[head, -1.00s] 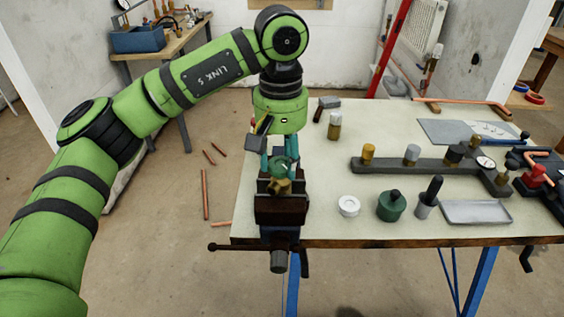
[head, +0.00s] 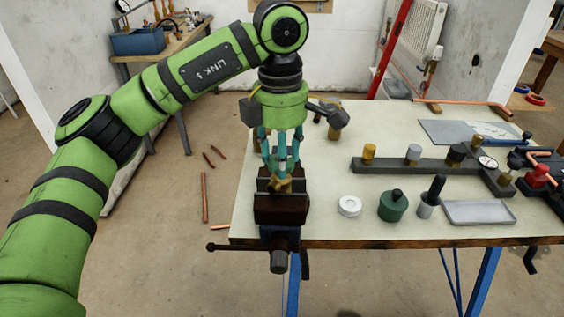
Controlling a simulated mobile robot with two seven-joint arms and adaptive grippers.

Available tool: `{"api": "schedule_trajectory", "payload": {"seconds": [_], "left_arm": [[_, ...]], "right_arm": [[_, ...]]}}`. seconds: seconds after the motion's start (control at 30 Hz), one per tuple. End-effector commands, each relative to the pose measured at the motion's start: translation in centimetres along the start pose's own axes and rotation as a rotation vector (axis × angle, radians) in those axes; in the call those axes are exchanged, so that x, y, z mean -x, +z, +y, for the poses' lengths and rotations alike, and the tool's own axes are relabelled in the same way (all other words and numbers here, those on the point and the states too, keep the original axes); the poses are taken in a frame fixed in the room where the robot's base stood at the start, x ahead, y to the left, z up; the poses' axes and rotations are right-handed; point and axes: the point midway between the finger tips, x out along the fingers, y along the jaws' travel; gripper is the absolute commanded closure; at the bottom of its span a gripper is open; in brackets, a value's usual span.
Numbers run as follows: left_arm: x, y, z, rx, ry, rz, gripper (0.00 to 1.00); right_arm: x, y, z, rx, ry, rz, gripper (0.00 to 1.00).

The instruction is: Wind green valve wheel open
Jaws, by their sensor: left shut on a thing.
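A brass valve (head: 281,185) stands clamped in the dark vise (head: 281,212) at the near left corner of the bench. Its green wheel is largely hidden behind my fingers, so I cannot read its angle. My left gripper (head: 279,163) points straight down over the valve. Its teal fingers are shut on the wheel. My right gripper is not in view.
The pale workbench (head: 318,218) carries a white ring (head: 349,206), a green pot (head: 393,205), a grey tray (head: 478,212) and a dark rail (head: 415,169) with several fittings. Copper pipes (head: 205,197) lie on the floor at left.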

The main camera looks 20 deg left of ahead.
Motion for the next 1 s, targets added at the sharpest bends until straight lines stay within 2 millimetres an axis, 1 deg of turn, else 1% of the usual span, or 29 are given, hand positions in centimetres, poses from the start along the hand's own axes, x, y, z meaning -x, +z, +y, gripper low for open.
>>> {"api": "schedule_trajectory", "payload": {"seconds": [0.03,0.6,0.7,0.8,1.0], "left_arm": [[-0.7,0.0,-0.2,0.071,-0.011,0.008,0.96],[-0.8,0.0,-0.3,0.956,-0.007,0.016,0.96],[-0.8,0.0,-0.3,1.080,-0.006,0.017,0.96],[-0.8,0.0,-0.3,1.148,-0.006,0.018,0.96],[-0.7,0.0,-0.3,1.162,-0.005,0.018,0.96]], "right_arm": [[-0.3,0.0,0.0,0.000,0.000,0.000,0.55],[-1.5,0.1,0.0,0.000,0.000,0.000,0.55],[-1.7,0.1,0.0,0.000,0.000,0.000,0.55],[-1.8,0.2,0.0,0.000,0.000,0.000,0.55],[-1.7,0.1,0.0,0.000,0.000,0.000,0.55]]}}
